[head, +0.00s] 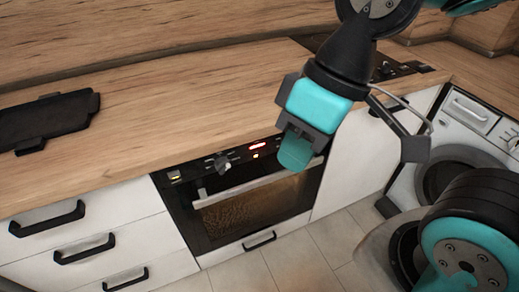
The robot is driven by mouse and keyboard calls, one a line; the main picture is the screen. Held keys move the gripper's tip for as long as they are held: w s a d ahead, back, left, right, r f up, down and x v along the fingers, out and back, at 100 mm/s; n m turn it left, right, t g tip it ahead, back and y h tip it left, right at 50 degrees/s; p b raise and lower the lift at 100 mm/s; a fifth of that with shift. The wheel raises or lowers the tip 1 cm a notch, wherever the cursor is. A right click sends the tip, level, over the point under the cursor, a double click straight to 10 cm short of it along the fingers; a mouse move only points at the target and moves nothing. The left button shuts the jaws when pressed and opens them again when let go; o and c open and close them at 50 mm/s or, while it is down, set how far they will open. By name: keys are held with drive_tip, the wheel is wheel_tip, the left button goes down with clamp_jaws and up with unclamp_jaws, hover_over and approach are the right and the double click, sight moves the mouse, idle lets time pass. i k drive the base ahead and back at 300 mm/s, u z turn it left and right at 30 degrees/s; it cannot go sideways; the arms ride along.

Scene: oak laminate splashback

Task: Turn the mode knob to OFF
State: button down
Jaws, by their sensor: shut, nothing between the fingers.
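The oven (247,203) is built in under the counter, with a black control panel along its top. A silver-grey knob (222,163) sticks out of the panel, left of the red lit display (258,146). Small marks surround it, but its label and pointer setting are too small to read, so I cannot tell whether it is the mode knob. My gripper (295,154) is shut and empty, in front of the panel's right end, to the right of the knob and apart from it. It hides that part of the panel.
The oven's handle bar (240,186) runs just below the panel. White drawers (60,240) with black handles stand left. A dark board (45,118) lies on the wooden counter (170,110). A washing machine (455,150) is at right. The tiled floor (300,255) before the oven looks clear.

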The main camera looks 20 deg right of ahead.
sight(222, 164)
drive_tip(key=u, duration=1.1)
drive_tip(key=k, duration=0.95)
drive_tip(key=z, duration=1.4)
drive_tip(key=i, duration=0.5)
drive_tip(key=z, duration=0.05)
